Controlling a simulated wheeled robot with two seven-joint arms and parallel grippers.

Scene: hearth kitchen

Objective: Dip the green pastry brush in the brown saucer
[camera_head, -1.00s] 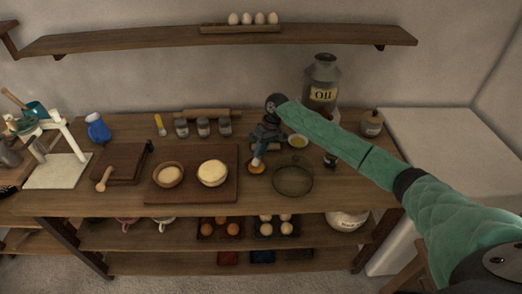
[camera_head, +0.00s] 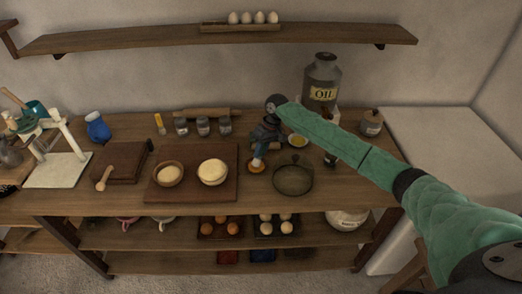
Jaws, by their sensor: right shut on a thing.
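My right gripper (camera_head: 263,141) is over the middle of the worktop, shut on the pastry brush (camera_head: 257,160). The brush points down, with a bluish part and pale bristles showing below the gripper. Its handle is mostly hidden by the gripper, so its green colour is not clear. The small brown saucer (camera_head: 249,168) with orange content is directly below, and the bristles overlap it in the head view. I cannot tell how deep the tip is. My left gripper is not in view.
A round glass dish (camera_head: 292,187) stands right of the saucer. A dark board (camera_head: 190,195) with dough and a bowl is to the left. A small yellow dish (camera_head: 298,141), a dark bottle (camera_head: 330,158) and the oil can (camera_head: 322,80) are near my right arm.

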